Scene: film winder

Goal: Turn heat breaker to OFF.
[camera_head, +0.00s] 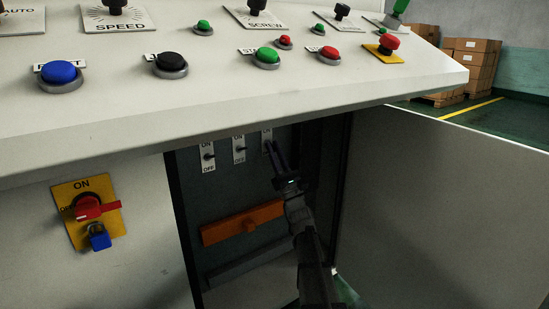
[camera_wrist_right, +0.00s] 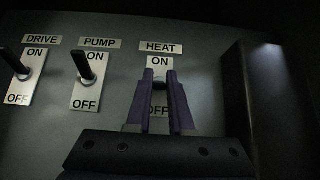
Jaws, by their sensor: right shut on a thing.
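The heat breaker (camera_wrist_right: 160,62) is the rightmost of three toggle switches inside the open cabinet; it also shows in the head view (camera_head: 267,134). Its plate reads ON at the top and OFF at the bottom. My right gripper (camera_head: 273,147) reaches into the cabinet, and its two fingers (camera_wrist_right: 160,75) are at the heat plate, shut on the heat toggle. The fingers hide the toggle, so its tilt cannot be told. My left gripper is not in view.
The pump switch (camera_wrist_right: 82,68) and drive switch (camera_wrist_right: 20,62) stand to the left, levers tilted up. An orange bar (camera_head: 240,223) is below. The open cabinet door (camera_head: 430,210) is on the right. The console's overhang (camera_head: 300,110) is above. A red rotary switch (camera_head: 88,208) is outside, left.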

